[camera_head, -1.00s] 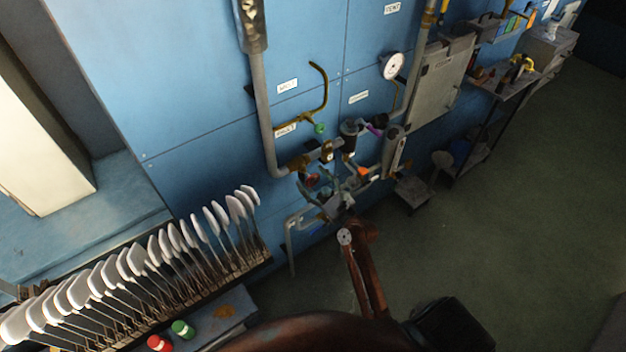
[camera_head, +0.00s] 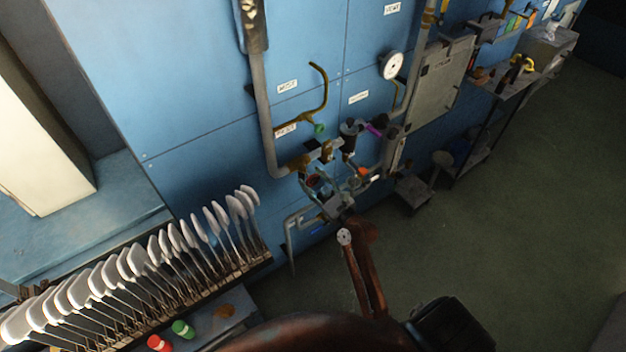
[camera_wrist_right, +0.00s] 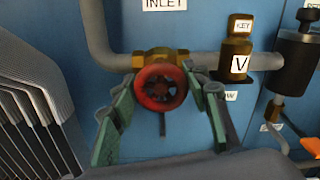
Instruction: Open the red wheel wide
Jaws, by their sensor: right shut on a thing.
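The red wheel (camera_wrist_right: 160,88) is a small round handwheel with a dark spoked centre, on a brass valve body (camera_wrist_right: 158,56) in a grey pipe. In the head view the wheel (camera_head: 313,181) is small and partly covered by the right gripper (camera_head: 315,184). The wheel's opening angle cannot be read. My left gripper is not in view.
A brass key valve (camera_wrist_right: 236,50) and a black cylinder (camera_wrist_right: 296,62) sit right of the wheel. A rack of white paddle-shaped boards (camera_head: 140,262) stands at the left. A white gauge (camera_head: 392,66) is on the blue wall. The floor (camera_head: 480,230) at right is open.

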